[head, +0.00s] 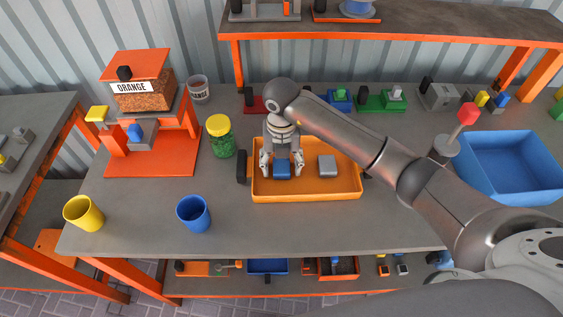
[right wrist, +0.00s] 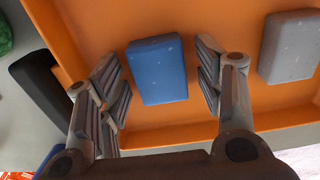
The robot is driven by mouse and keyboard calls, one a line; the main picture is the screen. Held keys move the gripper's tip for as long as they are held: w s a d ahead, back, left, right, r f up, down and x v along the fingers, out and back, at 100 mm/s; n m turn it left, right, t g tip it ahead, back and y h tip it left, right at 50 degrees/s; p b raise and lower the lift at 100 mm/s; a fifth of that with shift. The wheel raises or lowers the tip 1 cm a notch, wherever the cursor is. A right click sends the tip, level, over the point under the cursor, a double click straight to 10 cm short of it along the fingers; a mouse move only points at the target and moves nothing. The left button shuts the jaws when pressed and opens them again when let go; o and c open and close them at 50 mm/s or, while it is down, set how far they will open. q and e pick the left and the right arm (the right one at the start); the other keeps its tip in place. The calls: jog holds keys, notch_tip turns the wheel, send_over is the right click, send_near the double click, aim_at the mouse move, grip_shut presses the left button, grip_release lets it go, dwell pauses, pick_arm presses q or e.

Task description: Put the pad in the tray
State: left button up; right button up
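A blue pad (head: 282,173) lies in the orange tray (head: 315,194) on the workbench, left of the tray's middle. A grey pad-like block (head: 327,166) lies in the tray to its right. My right gripper (head: 281,165) is over the tray, pointing down, with one finger on each side of the blue pad. In the right wrist view the blue pad (right wrist: 158,70) sits between the open fingers, with small gaps showing. The grey block (right wrist: 289,47) is outside them, to the right. My left gripper is not in view.
A jar with a yellow lid (head: 220,137) stands left of the tray. A blue cup (head: 193,213) and a yellow cup (head: 83,212) stand at the front left. A blue bin (head: 510,165) is at the right. Bench space in front of the tray is clear.

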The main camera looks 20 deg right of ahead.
aim_at(282, 165)
jog(key=shift+r, duration=0.15)
jog(key=shift+r, duration=0.2)
notch_tip(282, 165, up, 12)
jog(key=b, duration=0.1)
jog(key=shift+f, duration=0.15)
jog(key=shift+s+f, duration=0.1)
dwell(0.4)
